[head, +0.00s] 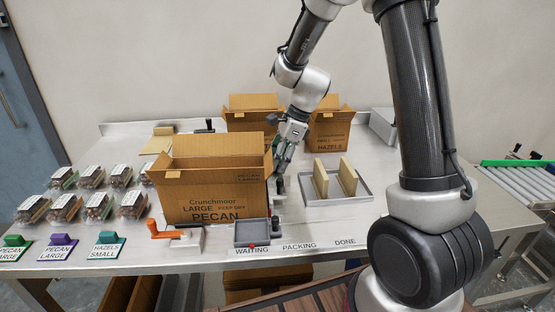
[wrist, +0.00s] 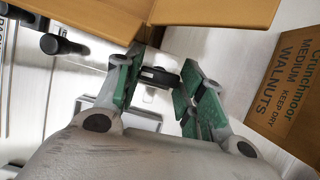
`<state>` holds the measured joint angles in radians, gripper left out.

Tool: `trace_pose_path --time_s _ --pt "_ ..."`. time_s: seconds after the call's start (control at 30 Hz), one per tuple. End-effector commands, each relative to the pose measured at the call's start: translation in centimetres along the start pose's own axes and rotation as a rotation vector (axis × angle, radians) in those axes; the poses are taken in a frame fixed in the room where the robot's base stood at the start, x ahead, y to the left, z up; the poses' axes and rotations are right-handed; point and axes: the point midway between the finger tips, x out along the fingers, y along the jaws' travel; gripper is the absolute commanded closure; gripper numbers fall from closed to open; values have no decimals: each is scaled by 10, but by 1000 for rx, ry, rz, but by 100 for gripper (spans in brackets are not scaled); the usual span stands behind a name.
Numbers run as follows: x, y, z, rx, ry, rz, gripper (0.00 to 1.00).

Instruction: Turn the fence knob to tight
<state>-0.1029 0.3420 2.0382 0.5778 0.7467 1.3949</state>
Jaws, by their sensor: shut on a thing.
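The fence knob (wrist: 158,77) is a dark round knob on a pale block, seen between my green-padded fingers in the wrist view. My gripper (wrist: 155,84) is shut on it, with a finger on either side. In the head view, my gripper (head: 281,168) points down just right of the large pecan box, over a small dark knob (head: 279,185) on the table. The fingers cover part of that knob, and no tight or loose marking on it can be read.
The open pecan carton (head: 212,196) stands close left of my gripper. More open cartons (head: 330,132) stand behind. A grey tray (head: 365,191) with two tan upright pieces lies right. An orange-handled device (head: 165,231) and a small grey tray (head: 252,236) are in front. Several clamshells sit left.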

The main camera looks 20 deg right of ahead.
Motion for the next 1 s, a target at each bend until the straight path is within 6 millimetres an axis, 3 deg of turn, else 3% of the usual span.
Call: trace_pose_path --time_s 0.67,0.7,0.8,1.0 --pt "-1 -1 0 60 -1 -28 85" --pt "-1 -1 0 60 -1 -28 57" --pt "-1 0 0 59 -1 -27 39" --pt "0 0 0 59 0 -26 39"
